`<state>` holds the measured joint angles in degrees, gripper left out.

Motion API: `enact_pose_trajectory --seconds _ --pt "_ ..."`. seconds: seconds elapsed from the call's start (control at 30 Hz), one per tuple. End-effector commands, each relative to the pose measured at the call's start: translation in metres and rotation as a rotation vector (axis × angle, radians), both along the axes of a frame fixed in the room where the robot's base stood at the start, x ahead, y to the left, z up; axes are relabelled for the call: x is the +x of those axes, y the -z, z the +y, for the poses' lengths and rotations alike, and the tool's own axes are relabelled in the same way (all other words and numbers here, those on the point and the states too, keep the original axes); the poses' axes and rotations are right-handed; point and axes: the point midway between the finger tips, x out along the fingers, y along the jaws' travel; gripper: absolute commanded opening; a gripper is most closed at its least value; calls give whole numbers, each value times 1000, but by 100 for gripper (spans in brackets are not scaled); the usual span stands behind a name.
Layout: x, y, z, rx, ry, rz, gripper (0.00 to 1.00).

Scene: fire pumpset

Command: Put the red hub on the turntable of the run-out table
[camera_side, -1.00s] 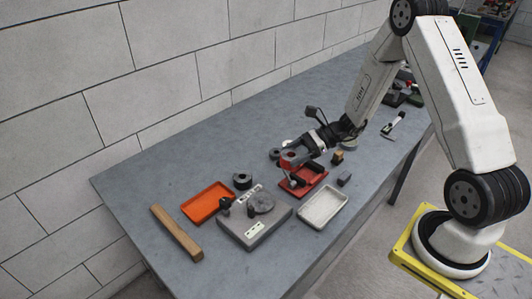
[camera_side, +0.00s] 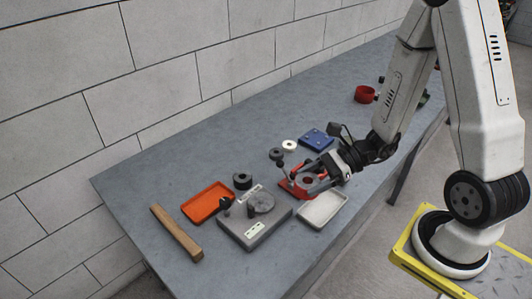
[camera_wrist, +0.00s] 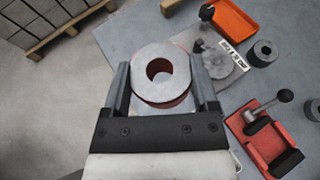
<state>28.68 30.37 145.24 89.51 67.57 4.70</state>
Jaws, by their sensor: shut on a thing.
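The red hub (camera_wrist: 163,98) is a thick ring with a grey top face and a round bore. My gripper (camera_wrist: 160,75) is shut on it, one finger on each side. In the side view the hub (camera_side: 306,179) is held above the bench near the red fixture and white tray. The run-out table (camera_side: 247,236) is a grey block at the front; its round grey turntable (camera_side: 262,203) is bare and lies left of my gripper (camera_side: 311,183).
A red lever fixture (camera_wrist: 250,124), white tray (camera_side: 322,209), orange tray (camera_side: 206,203) and black ring (camera_side: 242,181) surround the run-out table. A dark post (camera_side: 225,205) stands by the turntable. A wooden bar (camera_side: 177,233) lies left; a blue plate (camera_side: 317,139) lies farther back.

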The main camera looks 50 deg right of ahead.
Motion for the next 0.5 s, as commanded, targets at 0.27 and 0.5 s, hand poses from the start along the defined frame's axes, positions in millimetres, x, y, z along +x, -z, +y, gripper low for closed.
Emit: enact_pose_trajectory --seconds 0.27,0.5 --pt "-6 -2 4 0 0 -1 0" --pt "5 3 5 0 -1 0 0"
